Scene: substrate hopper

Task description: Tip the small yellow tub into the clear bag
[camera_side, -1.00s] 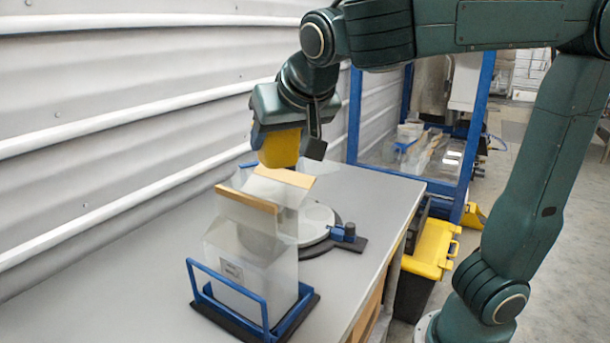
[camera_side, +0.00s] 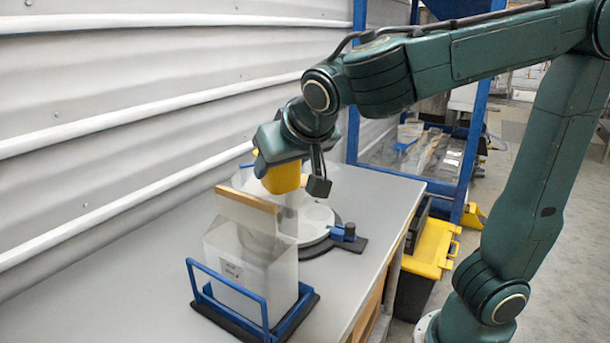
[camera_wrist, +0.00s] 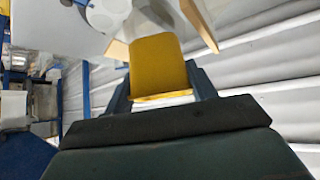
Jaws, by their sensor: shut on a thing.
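The small yellow tub (camera_side: 281,178) is held in my gripper (camera_side: 282,165), which is shut on it. It also shows in the wrist view (camera_wrist: 158,65), between the two dark fingers. The clear bag (camera_side: 250,262) stands upright in a blue frame (camera_side: 228,288) on the table, with a tan strip (camera_side: 247,199) along its open top. The tub is above and behind the bag's mouth in the side view. I cannot tell what is inside the tub. The bag's far top edge is partly hidden behind the near strip and tub.
A round white plate (camera_side: 314,222) on a dark base with a blue clamp (camera_side: 343,233) sits behind the bag. A corrugated wall (camera_side: 130,120) runs along the left. A black and yellow box (camera_side: 432,248) stands off the table's right edge. The front left tabletop is clear.

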